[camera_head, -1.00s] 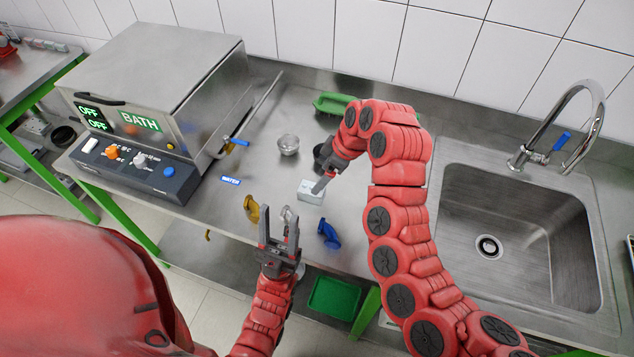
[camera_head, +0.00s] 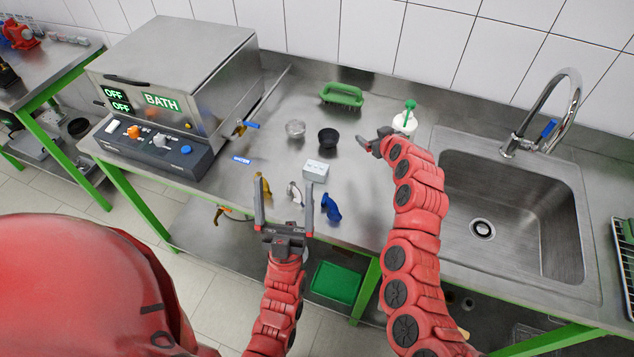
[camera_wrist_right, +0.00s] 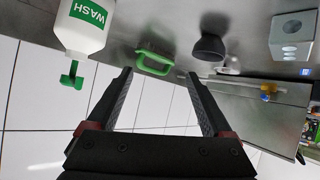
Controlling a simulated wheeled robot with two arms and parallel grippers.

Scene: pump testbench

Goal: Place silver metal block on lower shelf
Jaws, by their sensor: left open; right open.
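The silver metal block (camera_head: 316,170) sits on the steel worktop, near the front middle. It also shows at the upper right of the right wrist view (camera_wrist_right: 292,38), with a round hole in one face. My right gripper (camera_head: 368,146) is to the right of the block, apart from it; the right wrist view shows its fingers (camera_wrist_right: 158,76) open and empty. My left gripper (camera_head: 284,186) is open and empty at the worktop's front edge, its fingers pointing away from me. The lower shelf (camera_head: 190,226) shows under the worktop at left; my left arm hides part of it.
Yellow, white and blue fittings (camera_head: 331,207) lie at the front edge by my left gripper. A black cup (camera_head: 328,138), metal bowl (camera_head: 295,128), green brush (camera_head: 342,94) and wash bottle (camera_head: 405,122) stand behind. A green tray (camera_head: 336,282) is below; the sink (camera_head: 510,205) is right.

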